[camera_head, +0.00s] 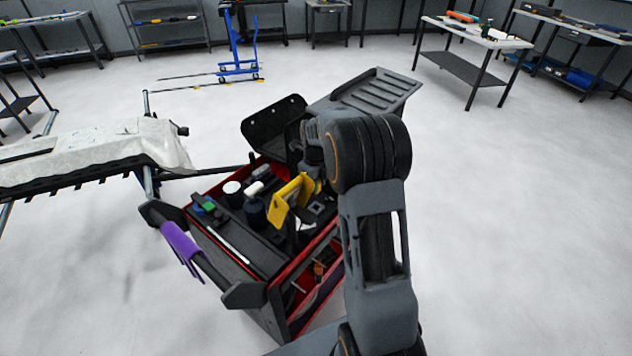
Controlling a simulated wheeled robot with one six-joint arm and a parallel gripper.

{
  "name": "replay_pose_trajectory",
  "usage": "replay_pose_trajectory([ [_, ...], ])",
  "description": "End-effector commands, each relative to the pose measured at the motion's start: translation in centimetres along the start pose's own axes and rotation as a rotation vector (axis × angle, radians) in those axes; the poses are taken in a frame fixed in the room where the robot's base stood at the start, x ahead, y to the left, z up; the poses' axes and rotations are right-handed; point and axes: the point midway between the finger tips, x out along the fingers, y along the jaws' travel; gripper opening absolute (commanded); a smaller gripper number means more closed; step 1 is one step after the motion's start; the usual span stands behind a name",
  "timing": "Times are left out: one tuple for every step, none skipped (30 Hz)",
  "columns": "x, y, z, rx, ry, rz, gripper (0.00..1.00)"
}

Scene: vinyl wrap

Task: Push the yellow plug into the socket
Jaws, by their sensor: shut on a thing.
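My gripper (299,200) is at the end of my dark arm, over the open tool cart, and points down into it. A yellow angular piece (284,203) is at the gripper's end, tilted above the cart's top tray. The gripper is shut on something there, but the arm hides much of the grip. I cannot tell the yellow piece's exact shape as a plug. I cannot make out a socket for certain. A small dark square part (318,208) lies just right of the yellow piece.
The red and black tool cart (240,262) has its lid raised at the back and a purple-wrapped handle (180,243) at left. Bottles and cans crowd its tray. A covered work table (95,153) stands at left. Open floor surrounds the cart; tables line the back.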

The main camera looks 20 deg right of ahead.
Motion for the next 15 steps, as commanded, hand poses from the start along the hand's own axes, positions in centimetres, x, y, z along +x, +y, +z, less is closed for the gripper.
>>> replay_pose_trajectory([
  [0.6, 0.0, 0.0, 0.001, 0.0, 0.0, 0.01],
  [0.8, 0.0, 0.0, 0.001, 0.0, 0.0, 0.01],
  [1.1, -0.1, -0.1, 0.001, 0.0, 0.0, 0.01],
  [1.3, -0.1, -0.1, 0.002, 0.0, 0.0, 0.01],
  [1.5, -0.1, -0.1, 0.002, 0.0, 0.0, 0.01],
  [1.8, -0.1, -0.1, 0.002, 0.0, 0.0, 0.01],
  [2.0, -0.1, -0.1, 0.003, 0.0, 0.001, 0.01],
  [2.2, -0.1, -0.1, 0.003, 0.0, 0.001, 0.01],
  [2.5, -0.1, -0.1, 0.003, 0.001, 0.001, 0.01],
  [2.8, -0.1, -0.1, 0.003, 0.001, 0.001, 0.01],
  [3.0, -0.1, -0.1, 0.003, 0.001, 0.001, 0.01],
  [3.3, -0.1, -0.1, 0.003, 0.001, 0.001, 0.01],
  [3.5, -0.1, -0.1, 0.003, 0.001, 0.001, 0.01],
  [3.7, -0.1, -0.1, 0.003, 0.001, 0.001, 0.01],
  [4.0, -0.1, -0.1, 0.003, 0.001, 0.001, 0.01],
])
